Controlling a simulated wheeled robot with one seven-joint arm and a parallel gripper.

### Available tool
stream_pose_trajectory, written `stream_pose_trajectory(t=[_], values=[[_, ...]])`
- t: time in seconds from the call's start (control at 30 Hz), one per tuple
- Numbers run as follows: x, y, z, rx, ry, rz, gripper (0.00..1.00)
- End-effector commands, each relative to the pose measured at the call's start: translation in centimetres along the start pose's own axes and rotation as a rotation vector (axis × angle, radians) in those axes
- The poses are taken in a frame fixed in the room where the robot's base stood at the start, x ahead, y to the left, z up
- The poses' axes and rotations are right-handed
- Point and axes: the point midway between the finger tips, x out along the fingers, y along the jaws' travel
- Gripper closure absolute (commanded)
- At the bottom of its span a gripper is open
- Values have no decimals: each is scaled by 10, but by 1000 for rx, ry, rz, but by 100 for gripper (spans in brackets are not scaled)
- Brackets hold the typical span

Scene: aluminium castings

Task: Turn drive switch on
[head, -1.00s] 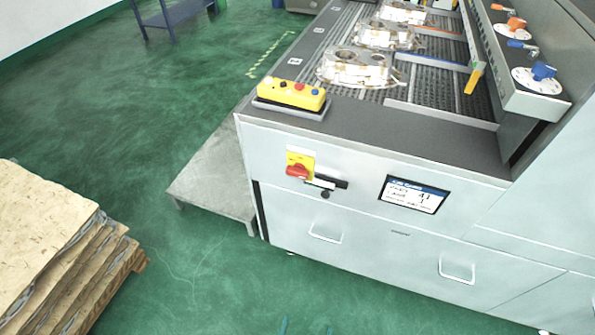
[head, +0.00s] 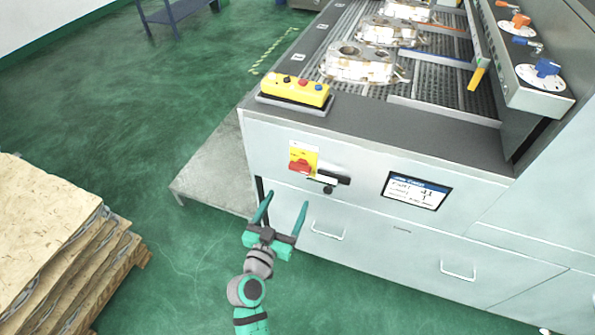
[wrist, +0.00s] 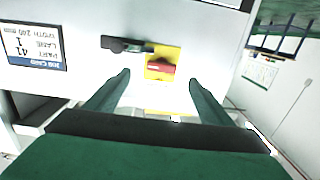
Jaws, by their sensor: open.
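The drive switch (head: 301,164) is a red rotary handle on a yellow plate at the left of the machine's pale front panel. In the wrist view the red handle (wrist: 161,68) and its yellow plate (wrist: 176,100) show beyond and between my finger tips. My gripper (head: 287,200) is open and empty, with two green fingers spread. In the head view it is below the switch and in front of the panel, apart from it. The handle looks roughly level in the head view; its marking is too small to read.
Right of the switch is a black latch (head: 333,178), then a job card display (head: 415,191). A yellow button box (head: 295,90) sits on the machine's top corner. Castings (head: 358,63) lie on the conveyor. Stacked boards (head: 50,225) stand at left; green floor lies between.

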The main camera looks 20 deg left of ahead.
Motion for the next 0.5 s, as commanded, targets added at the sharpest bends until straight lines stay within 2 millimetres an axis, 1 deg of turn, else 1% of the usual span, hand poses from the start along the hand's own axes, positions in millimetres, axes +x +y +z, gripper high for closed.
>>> stream_pose_trajectory(t=[0.03, 0.1, 0.27, 0.37, 0.5], values=[[5, -4, -7, 3, 15, 6, 25], [8, -6, -13, 7, 26, 14, 25], [19, -7, -17, 9, 35, 20, 25], [33, -7, -18, 9, 35, 21, 25], [58, -7, -19, 9, 35, 19, 25]])
